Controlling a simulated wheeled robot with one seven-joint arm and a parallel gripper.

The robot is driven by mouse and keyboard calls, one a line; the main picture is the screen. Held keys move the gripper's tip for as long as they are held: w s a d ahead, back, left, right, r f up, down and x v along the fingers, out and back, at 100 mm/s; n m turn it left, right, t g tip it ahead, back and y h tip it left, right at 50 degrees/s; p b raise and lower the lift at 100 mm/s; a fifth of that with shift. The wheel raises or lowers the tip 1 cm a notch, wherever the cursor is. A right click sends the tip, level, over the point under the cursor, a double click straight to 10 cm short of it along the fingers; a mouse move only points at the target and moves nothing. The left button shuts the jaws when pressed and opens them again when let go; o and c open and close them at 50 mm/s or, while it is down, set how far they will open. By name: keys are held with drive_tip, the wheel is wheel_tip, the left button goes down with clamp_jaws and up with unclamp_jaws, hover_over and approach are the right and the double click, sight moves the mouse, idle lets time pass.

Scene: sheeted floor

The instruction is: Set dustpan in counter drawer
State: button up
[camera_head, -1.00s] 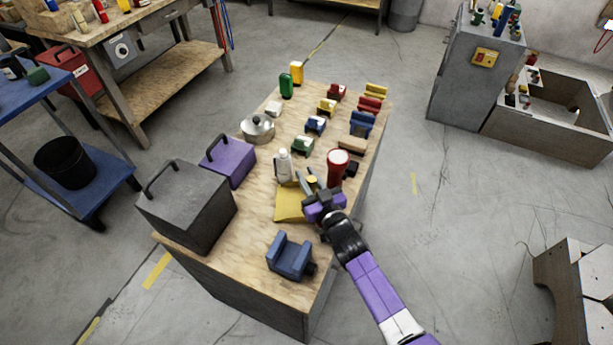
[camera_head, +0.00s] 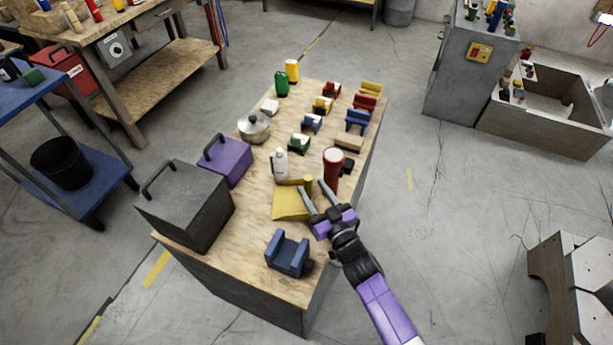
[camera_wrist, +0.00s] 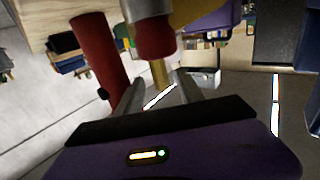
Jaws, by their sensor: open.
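The yellow dustpan (camera_head: 291,204) lies on the wooden top of the grey counter (camera_head: 254,235), its handle toward the red cylinder. My gripper (camera_head: 316,191) is open and empty at the dustpan's right side, its two grey fingers spread. In the wrist view, a yellow strip (camera_wrist: 158,73), likely the dustpan's handle, shows beyond and between the fingertips (camera_wrist: 158,95). I cannot tell whether they touch. No drawer in this counter can be made out; its front faces are partly hidden.
Close to my gripper stand a red cylinder (camera_head: 333,170) and a white bottle (camera_head: 280,163). A blue holder (camera_head: 287,253) is in front; grey (camera_head: 185,208) and purple (camera_head: 224,160) boxes are left.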

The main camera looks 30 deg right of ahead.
drive_tip(key=shift+s+a, duration=0.2)
drive_tip(key=shift+s, duration=2.5)
drive_tip(key=s+a+r, duration=0.2)
drive_tip(key=s+r, duration=0.1)
drive_tip(key=s, duration=0.6)
drive_tip(key=s+a+r+g, duration=0.1)
drive_tip(key=s+r, duration=0.3)
drive_tip(key=s, duration=0.5)
drive_tip(key=s+a+r+g+y, duration=0.1)
drive_tip(key=s+a+r, duration=0.3)
drive_tip(key=s, duration=0.6)
drive_tip(key=shift+r+n, duration=0.25)
drive_tip(key=shift+n, duration=0.05)
drive_tip(key=shift+o, duration=0.4)
drive_tip(key=s+r+g, duration=0.1)
drive_tip(key=s+r, duration=0.3)
drive_tip(key=r, duration=0.2)
drive_tip(key=shift+r+y, duration=0.15)
drive_tip(key=shift+y, duration=0.15)
drive_tip(key=shift+s+a, duration=0.1)
